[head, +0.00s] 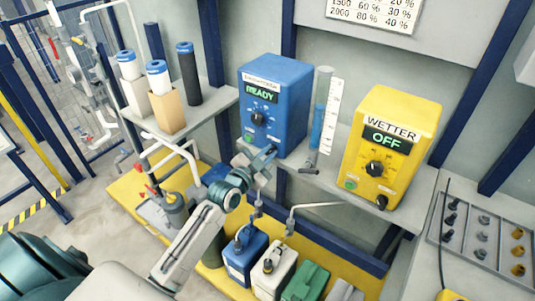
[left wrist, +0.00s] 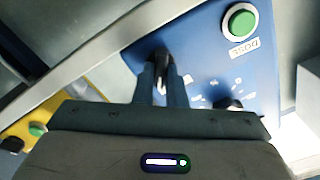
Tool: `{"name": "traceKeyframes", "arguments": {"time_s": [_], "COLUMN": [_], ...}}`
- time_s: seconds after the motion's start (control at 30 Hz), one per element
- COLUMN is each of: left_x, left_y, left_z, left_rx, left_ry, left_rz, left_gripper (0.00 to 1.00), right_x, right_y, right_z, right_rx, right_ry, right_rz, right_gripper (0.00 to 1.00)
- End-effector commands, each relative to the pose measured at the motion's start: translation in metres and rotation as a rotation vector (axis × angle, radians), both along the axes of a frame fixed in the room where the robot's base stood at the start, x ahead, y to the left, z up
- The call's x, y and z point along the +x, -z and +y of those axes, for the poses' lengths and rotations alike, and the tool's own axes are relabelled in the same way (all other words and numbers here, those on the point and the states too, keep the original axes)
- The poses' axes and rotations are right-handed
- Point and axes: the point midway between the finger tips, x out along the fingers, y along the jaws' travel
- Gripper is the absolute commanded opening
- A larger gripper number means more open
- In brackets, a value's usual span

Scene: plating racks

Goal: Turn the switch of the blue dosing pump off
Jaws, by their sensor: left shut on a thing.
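The blue dosing pump (head: 290,95) stands on the grey shelf, and its display (head: 260,92) reads READY. A black dial (head: 259,118) sits on its front above a green button. My left gripper (head: 268,153) is at the lower front of the pump. In the left wrist view its fingers (left wrist: 164,82) are closed around a small black switch (left wrist: 161,60) with a white mark, on the blue panel (left wrist: 195,50). The fingers hide most of the switch. The green button (left wrist: 240,21) labelled DOSE and the dial (left wrist: 235,104) also show there. My right gripper is not in view.
A yellow WETTER unit (head: 410,115) showing OFF stands to the right on the shelf. A clear cylinder with blue liquid (head: 317,125) stands between the units. Cartridges (head: 188,75) stand at left. Canisters (head: 243,257) stand below, on the yellow floor tray (head: 125,195).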

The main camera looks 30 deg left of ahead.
Motion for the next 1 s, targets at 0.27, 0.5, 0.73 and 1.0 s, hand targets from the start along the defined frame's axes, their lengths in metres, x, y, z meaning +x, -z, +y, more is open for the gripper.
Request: {"name": "traceKeyframes", "arguments": {"time_s": [0.27, 0.5, 0.73, 1.0], "left_x": [0.000, 0.000, 0.000, 0.000], "left_y": [-0.001, -0.002, -0.002, -0.002], "left_z": [0.000, 0.001, 0.003, 0.004], "left_rx": [-0.065, -0.232, -0.445, -0.700], "left_ry": [0.000, 0.000, 0.000, -0.001], "left_rz": [0.011, 0.032, 0.064, 0.099], "left_gripper": [0.00, 0.00, 0.00, 0.00], "right_x": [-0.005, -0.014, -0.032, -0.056], "right_y": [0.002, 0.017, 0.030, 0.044], "right_z": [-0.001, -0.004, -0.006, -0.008], "right_rx": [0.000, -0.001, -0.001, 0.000], "right_ry": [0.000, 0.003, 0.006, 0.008], "right_rz": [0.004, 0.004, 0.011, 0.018], "right_gripper": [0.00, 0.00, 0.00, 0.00]}}
